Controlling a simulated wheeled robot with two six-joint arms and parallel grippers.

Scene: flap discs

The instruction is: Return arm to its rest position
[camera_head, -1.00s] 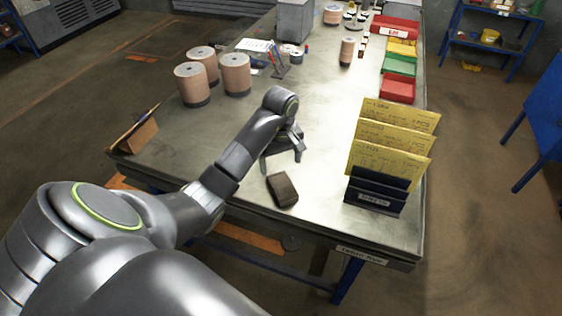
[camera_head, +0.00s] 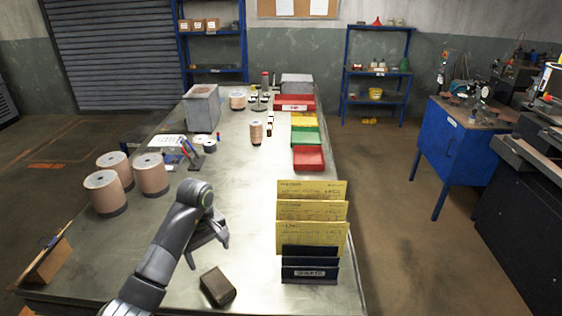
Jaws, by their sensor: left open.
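My left arm reaches in from the bottom left over the metal workbench (camera_head: 255,190). My left gripper (camera_head: 208,250) is open and empty above the near part of the bench. A small dark brown block (camera_head: 217,287) lies on the bench just below and in front of the gripper, apart from it. My right gripper is not in view.
A dark rack with yellow cards (camera_head: 311,235) stands to the right of the gripper. Stacks of discs (camera_head: 104,192) stand on the left. Red, green and yellow bins (camera_head: 308,158) line the right edge. The middle of the bench is clear.

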